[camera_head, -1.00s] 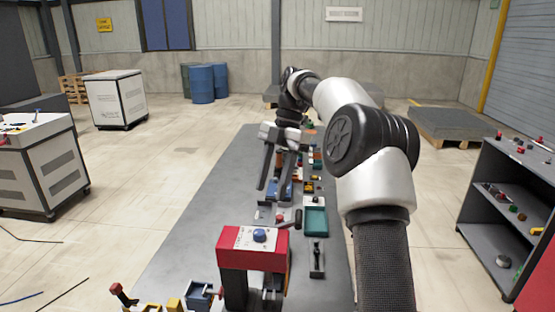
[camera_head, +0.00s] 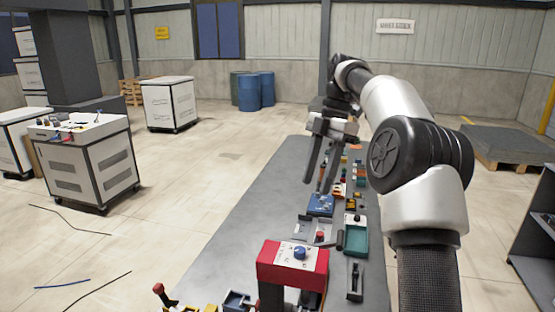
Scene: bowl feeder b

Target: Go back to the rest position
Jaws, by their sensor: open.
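My gripper (camera_head: 317,180) is open and hangs over the long grey table (camera_head: 240,225), fingers pointing down. I see nothing between its fingers. My arm reaches in from the right side of the view. Just below and past the fingertips, a blue block-like part (camera_head: 321,205) sits on the table; I cannot tell the exact height of the gripper above it. A red box with a blue knob on its white top (camera_head: 293,262) stands at the near end of the table.
The table's left strip is bare. White cabinets (camera_head: 92,165) stand at left, a dark shelf (camera_head: 535,235) at right. Cables (camera_head: 70,222) lie on the floor at left.

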